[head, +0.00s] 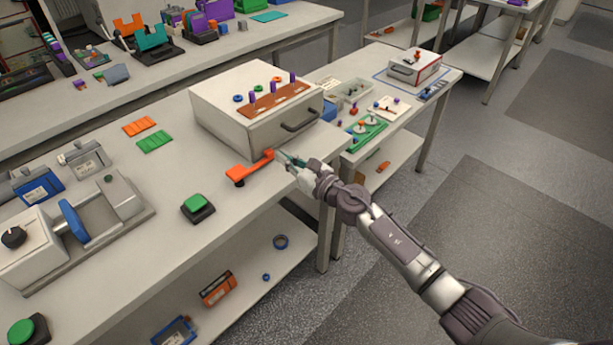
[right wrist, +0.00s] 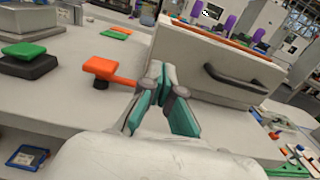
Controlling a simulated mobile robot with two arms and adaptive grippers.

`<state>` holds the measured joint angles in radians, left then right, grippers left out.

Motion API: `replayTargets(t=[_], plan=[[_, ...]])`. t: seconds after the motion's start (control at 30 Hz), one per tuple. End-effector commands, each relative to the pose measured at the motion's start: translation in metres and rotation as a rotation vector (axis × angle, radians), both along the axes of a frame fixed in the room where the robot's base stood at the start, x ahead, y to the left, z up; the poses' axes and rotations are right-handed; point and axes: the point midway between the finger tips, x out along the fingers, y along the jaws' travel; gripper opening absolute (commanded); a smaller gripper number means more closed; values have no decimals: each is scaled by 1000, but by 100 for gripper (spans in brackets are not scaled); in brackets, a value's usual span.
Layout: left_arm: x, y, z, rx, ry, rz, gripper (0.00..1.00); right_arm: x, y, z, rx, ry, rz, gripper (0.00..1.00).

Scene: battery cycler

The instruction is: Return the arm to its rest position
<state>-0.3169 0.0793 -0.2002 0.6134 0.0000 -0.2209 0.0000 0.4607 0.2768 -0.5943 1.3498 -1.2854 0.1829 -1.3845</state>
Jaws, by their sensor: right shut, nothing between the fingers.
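My right gripper (head: 288,160) reaches in from the lower right over the front edge of the workbench. It is shut and empty, with its teal fingertips together in the right wrist view (right wrist: 158,88). An orange lever (head: 249,168) lies on the bench just left of the fingertips; it also shows in the right wrist view (right wrist: 103,68). The fingertips are close to its thin end, and I cannot tell whether they touch it. Behind them stands a white box (head: 232,118) with a dark handle (head: 300,118), its front closed. My left gripper is not in view.
A green button (head: 198,205) on a dark base sits left of the lever. A lower shelf (head: 255,290) holds loose parts. A second table (head: 440,80) stands behind. The floor at the right is open.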

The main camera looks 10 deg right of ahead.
Motion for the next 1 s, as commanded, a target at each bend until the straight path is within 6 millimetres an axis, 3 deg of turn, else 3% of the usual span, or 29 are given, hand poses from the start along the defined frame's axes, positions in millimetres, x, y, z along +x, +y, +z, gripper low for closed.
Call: replayTargets(t=[0.13, 0.4, 0.57, 0.67, 0.77, 0.87, 1.0], plan=[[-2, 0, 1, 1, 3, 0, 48, -24, -20, -2, -4, 2, 0, 0], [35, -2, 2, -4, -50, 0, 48, -48, -38, -3, -1, 3, 1, 0], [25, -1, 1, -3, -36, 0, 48, -51, -40, -3, 1, 5, -1, 0], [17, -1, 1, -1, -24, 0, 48, -49, -44, -14, 39, 52, -20, 0], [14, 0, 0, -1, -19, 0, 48, -48, -59, -52, 173, 204, -84, 0], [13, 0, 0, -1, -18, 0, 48, -54, -85, -113, 394, 436, -207, 0], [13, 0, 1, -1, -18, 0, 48, -83, -124, -210, 741, 755, -432, 0]])
